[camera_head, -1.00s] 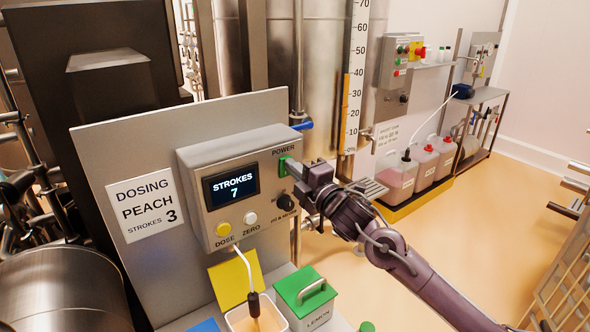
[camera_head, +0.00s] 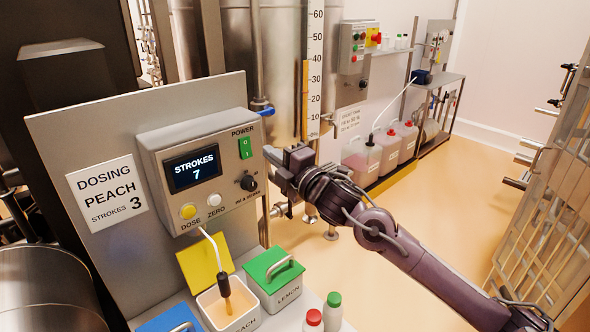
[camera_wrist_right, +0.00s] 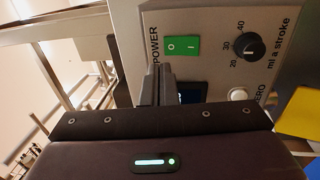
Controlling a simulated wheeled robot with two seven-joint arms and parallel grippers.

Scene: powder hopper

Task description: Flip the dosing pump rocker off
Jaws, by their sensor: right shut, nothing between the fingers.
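The pump control box (camera_head: 165,155) is fixed to a grey panel. Its green POWER rocker (camera_head: 245,147) sits at the upper right of the box face, above a black dial (camera_head: 249,183). The right wrist view shows the rocker (camera_wrist_right: 182,47) with O and I marks; I cannot tell which side is pressed in. The display (camera_head: 193,168) is lit and reads STROKES 7. My right gripper (camera_head: 270,153) is shut and empty, just right of the rocker and apart from it. Its shut fingers (camera_wrist_right: 158,85) show below the rocker in the wrist view. My left gripper is not in view.
A yellow DOSE button (camera_head: 189,211) and white ZERO button (camera_head: 214,200) sit low on the box. Below stand an open peach bin (camera_head: 230,317) with a dip tube and a green-lidded lemon bin (camera_head: 284,291). A sign (camera_head: 107,197) reads DOSING PEACH STROKES 3.

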